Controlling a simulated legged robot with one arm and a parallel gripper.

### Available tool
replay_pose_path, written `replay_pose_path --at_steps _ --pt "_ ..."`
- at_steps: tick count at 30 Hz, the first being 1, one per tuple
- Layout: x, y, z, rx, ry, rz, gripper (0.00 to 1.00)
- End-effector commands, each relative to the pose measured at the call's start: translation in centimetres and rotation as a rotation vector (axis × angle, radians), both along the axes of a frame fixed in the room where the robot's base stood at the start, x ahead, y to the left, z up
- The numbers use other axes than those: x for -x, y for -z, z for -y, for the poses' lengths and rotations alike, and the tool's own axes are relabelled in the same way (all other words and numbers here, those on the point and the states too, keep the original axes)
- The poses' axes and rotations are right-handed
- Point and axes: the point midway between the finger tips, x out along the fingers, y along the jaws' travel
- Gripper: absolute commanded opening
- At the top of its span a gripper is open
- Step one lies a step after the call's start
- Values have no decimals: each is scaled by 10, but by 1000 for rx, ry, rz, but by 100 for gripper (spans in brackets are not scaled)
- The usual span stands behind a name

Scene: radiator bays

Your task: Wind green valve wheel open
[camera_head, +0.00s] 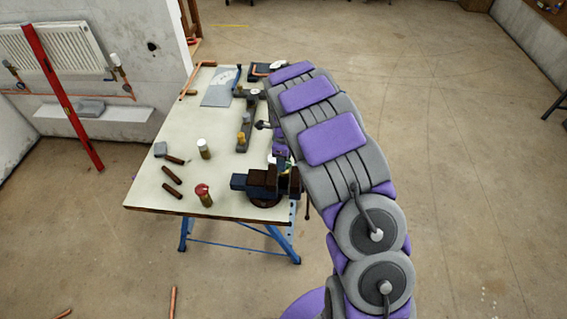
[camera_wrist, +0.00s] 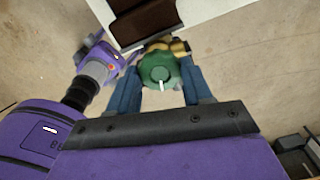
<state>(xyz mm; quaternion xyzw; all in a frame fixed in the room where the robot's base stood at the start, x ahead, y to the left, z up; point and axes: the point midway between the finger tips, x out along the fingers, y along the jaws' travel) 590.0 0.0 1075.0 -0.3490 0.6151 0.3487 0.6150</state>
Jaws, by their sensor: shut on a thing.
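The green valve wheel (camera_wrist: 157,68) shows in the wrist view, with a white mark on its face and brass-coloured fittings (camera_wrist: 178,47) just beyond it. My gripper (camera_wrist: 160,82) is shut on the wheel, with one blue-grey finger on each side of it. In the head view my purple and grey arm reaches over the right side of the workbench (camera_head: 150,185) and hides most of the gripper. Only a small speck of green shows there, beside the dark vise (camera_head: 262,182).
On the bench lie a hammer (camera_head: 168,153), brown bars (camera_head: 171,188), a red-topped can (camera_head: 203,194), a white-topped can (camera_head: 203,148) and a grey sheet (camera_head: 219,87). A radiator (camera_head: 65,47) hangs on the left wall behind a red level (camera_head: 62,95).

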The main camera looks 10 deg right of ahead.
Motion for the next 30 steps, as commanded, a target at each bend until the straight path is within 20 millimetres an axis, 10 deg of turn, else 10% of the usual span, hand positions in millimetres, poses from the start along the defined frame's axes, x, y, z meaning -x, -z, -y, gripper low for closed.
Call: replay_pose_path --at_steps 30 --pt "1 4 0 -7 -1361 -7 11"
